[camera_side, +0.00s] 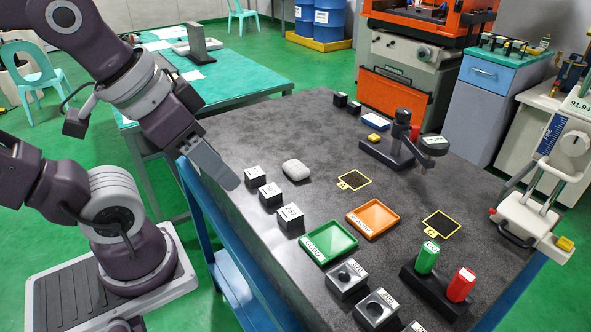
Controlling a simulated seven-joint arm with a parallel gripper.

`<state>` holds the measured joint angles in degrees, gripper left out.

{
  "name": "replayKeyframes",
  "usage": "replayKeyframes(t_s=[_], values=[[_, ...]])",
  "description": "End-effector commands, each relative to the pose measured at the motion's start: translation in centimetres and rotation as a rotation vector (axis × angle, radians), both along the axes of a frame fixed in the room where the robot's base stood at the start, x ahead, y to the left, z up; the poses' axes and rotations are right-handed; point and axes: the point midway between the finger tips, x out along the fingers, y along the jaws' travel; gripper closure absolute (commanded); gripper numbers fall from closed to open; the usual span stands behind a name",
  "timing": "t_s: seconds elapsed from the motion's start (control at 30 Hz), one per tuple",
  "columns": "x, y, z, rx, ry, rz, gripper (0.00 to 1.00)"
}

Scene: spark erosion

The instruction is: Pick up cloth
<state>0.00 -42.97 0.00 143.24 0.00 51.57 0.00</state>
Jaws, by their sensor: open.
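A small pale grey-white folded cloth (296,170) lies on the dark table top (285,115), towards its left side. My gripper (232,180) hangs over the table's left edge, to the left of the cloth and apart from it. It is seen from the side, with the gap between its fingers hard to make out, and nothing shows in it. The cloth is fully in view.
Several dark labelled blocks (269,193) stand just left of and below the cloth. A green tray (328,241) and an orange tray (373,217) lie nearer the front. A dark gauge stand (392,150) is at the right. The table top behind the cloth is clear.

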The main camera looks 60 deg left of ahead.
Motion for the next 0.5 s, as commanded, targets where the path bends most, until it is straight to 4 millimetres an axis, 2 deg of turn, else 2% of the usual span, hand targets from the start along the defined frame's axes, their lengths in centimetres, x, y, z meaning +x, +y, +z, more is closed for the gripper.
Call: replayKeyframes(t_s=[0.03,0.1,0.37,0.47,0.5], values=[[0.0,0.0,0.0,0.000,0.000,0.000,0.40],[0.0,0.0,0.0,0.000,0.000,0.000,0.29],[0.0,0.0,0.0,-0.001,0.001,0.002,0.29],[1.4,0.3,0.5,-0.035,0.029,0.072,0.29],[2.6,0.6,0.8,-0.067,0.055,0.139,0.29]])
